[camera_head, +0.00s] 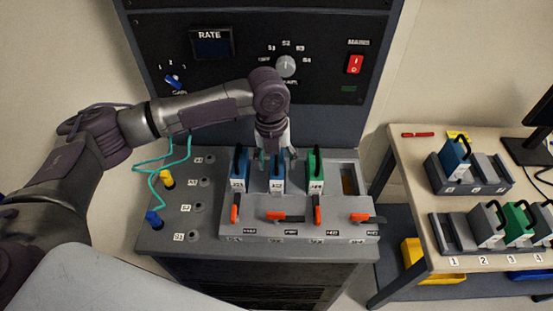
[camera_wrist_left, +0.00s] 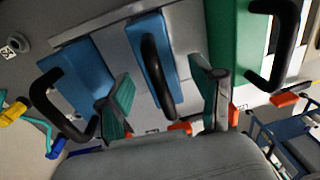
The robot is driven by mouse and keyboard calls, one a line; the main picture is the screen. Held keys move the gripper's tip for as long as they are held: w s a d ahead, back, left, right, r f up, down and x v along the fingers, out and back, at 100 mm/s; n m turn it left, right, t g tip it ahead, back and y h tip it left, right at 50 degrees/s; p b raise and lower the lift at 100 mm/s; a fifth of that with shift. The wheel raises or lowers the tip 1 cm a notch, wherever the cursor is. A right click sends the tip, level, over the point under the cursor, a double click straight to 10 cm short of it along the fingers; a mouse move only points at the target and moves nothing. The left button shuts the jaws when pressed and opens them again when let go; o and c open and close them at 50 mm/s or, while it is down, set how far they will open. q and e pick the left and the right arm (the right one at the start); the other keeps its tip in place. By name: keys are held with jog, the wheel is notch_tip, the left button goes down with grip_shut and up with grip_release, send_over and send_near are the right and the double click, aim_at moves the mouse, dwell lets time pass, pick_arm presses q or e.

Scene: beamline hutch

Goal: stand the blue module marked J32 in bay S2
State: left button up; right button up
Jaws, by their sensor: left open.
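A middle blue module (camera_head: 277,180) stands in the second bay from the left of the grey bay unit (camera_head: 240,224); its small label may read J32. Another blue module (camera_head: 238,172) stands in the first bay and a green one (camera_head: 315,172) in the third. The fourth bay (camera_head: 349,180) holds no module. My left gripper (camera_head: 276,157) is over the middle module. In the left wrist view its fingers (camera_wrist_left: 166,100) are open, one on each side of that module's black handle (camera_wrist_left: 157,72), with gaps. My right gripper is not in view.
Orange-tipped levers (camera_head: 275,216) line the unit's front, some upright, some lying sideways. Teal cables (camera_head: 150,172) and plugs lie left. A side table (camera_head: 405,150) at right carries racks with a blue module (camera_head: 455,155), a green module (camera_head: 519,221) and grey ones.

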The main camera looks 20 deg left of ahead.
pick_arm(q)
notch_tip(320, 180, up, 12)
jog(key=shift+s+a, duration=0.15)
jog(key=shift+a, duration=0.3)
dwell(0.4)
